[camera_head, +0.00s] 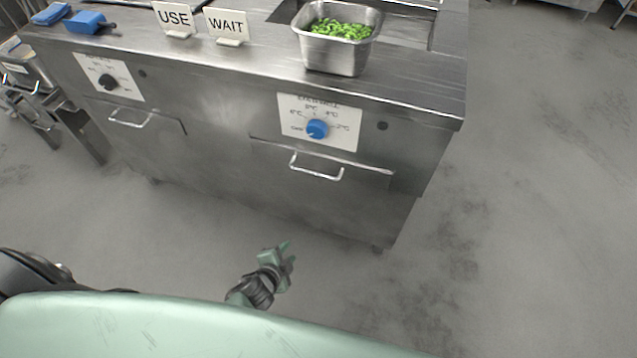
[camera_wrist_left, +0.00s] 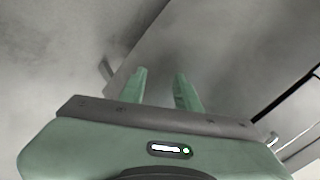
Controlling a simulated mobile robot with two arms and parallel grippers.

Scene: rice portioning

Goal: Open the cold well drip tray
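The cold well drip tray (camera_head: 362,173) is a steel drawer front low on the right part of the counter's face, under the dial panel with a blue knob (camera_head: 317,129). It looks flush with the counter face. Its bar handle (camera_head: 316,174) stands out from the front. My left gripper (camera_head: 284,248) is in front of and below the handle, apart from it. In the left wrist view its two green fingers (camera_wrist_left: 161,84) are spread with nothing between them. My right gripper is not in view.
A second drawer handle (camera_head: 130,122) sits under a black knob (camera_head: 107,82) at left. A steel pan of green beans (camera_head: 338,42) stands on the counter top near USE (camera_head: 174,19) and WAIT (camera_head: 227,24) signs. The grey floor (camera_head: 520,220) at right is clear.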

